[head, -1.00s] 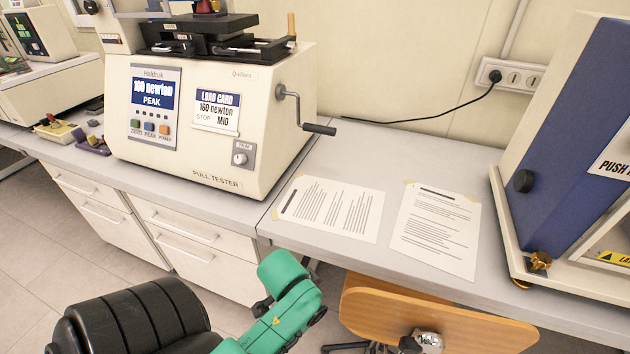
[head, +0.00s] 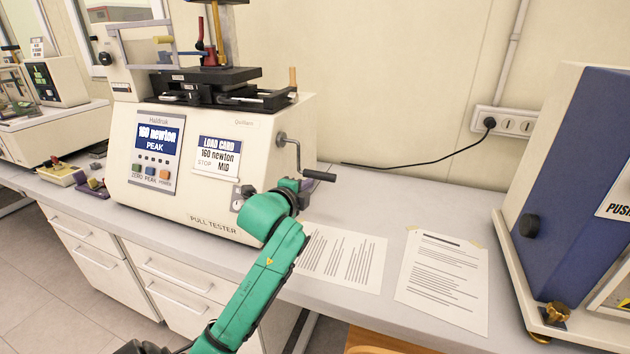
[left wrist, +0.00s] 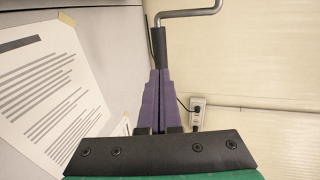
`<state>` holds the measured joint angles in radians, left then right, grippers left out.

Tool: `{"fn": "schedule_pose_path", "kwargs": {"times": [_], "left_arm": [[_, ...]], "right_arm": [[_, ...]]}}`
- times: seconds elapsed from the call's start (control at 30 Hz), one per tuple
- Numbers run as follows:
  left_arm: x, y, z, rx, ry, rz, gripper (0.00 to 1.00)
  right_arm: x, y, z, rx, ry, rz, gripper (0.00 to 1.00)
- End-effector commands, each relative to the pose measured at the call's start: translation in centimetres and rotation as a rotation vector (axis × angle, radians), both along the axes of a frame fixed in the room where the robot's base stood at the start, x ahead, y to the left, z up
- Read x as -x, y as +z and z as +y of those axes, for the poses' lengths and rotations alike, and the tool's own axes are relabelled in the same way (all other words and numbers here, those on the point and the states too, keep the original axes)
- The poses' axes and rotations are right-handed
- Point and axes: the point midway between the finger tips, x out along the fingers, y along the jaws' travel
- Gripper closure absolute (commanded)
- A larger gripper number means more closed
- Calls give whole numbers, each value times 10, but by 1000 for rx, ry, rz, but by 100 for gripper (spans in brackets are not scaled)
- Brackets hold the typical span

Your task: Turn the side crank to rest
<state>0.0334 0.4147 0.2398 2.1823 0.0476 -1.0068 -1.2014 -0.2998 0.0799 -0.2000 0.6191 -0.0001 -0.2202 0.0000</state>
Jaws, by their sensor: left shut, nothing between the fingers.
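The side crank (head: 289,149) is a grey bent metal arm on the right side of the cream pull tester (head: 250,130). Its black handle grip (head: 318,175) points right and hangs low. My left gripper (head: 304,188) is just below the grip in the head view, partly hidden by its own wrist. In the left wrist view its purple fingers (left wrist: 158,78) are closed together and empty. Their tips line up with the end of the black grip (left wrist: 158,42); I cannot tell whether they touch. My right gripper is not in view.
Two printed sheets, one left (head: 342,258) and one right (head: 443,275), lie on the grey bench right of the tester. A blue and cream machine (head: 575,180) stands at the far right. A black cable runs to the wall socket (head: 503,122).

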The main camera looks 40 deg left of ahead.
Motion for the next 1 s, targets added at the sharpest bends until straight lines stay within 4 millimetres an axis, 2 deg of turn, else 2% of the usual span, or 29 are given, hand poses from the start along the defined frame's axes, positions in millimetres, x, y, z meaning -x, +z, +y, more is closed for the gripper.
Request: {"fn": "schedule_pose_path", "kwargs": {"times": [0.1,0.3,0.67,0.87,1.0], "left_arm": [[-24,-3,8,4,2,1,100],[-50,-12,17,2,0,0,100],[-54,-16,18,0,-1,0,100],[-66,-27,23,-24,0,-62,100],[-69,-21,24,-28,-1,-82,100]], "right_arm": [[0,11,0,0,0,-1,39],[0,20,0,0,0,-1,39],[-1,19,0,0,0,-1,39],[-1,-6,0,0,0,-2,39],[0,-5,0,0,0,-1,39]]}}
